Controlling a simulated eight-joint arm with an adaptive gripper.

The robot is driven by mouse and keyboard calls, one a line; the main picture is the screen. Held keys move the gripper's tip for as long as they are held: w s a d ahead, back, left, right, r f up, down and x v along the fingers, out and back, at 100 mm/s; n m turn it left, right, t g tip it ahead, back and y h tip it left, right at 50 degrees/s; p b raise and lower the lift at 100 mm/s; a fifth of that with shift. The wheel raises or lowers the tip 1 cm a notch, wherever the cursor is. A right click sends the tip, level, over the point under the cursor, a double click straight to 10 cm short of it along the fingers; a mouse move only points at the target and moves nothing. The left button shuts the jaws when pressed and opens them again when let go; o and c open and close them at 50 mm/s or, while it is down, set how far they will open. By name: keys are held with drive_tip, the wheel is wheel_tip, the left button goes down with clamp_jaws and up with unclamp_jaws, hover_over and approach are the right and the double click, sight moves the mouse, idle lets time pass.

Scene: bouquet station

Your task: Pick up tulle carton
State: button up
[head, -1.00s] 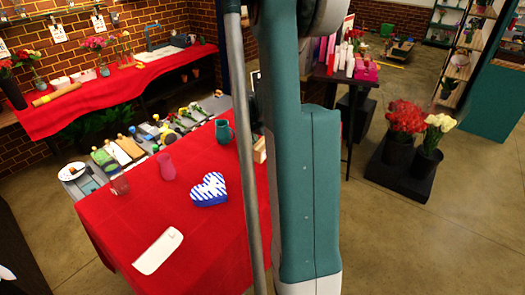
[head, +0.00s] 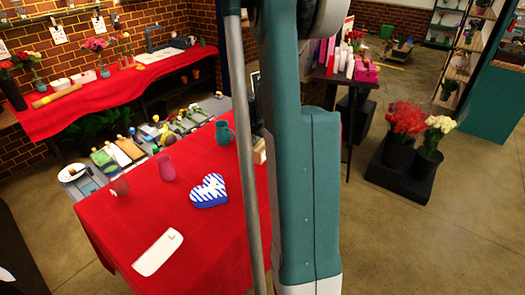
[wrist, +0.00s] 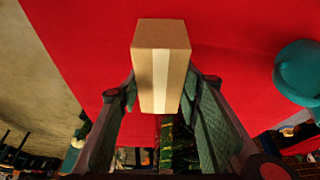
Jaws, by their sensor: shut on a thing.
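The tulle carton (wrist: 152,75) is a brown cardboard box with a pale tape stripe down its face. In the wrist view it sits between the two green-padded fingers of my gripper (wrist: 162,92), which are shut on its sides. In the head view only a small edge of the carton (head: 260,150) shows beside my arm, near the far right edge of the red-covered table (head: 205,250). My gripper is hidden behind my arm there. I cannot tell how far the carton is above the cloth.
A teal mug (head: 224,132) stands close to the left of the carton; it also shows in the wrist view (wrist: 298,75). A blue-and-white heart box (head: 209,191), a pink vase (head: 166,168), a glass (head: 119,185) and a white item (head: 158,252) are on the table.

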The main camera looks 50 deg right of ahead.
drive_tip(key=shift+r, duration=0.15)
drive_tip(key=shift+r+p, duration=0.7)
drive_tip(key=shift+r, duration=4.45)
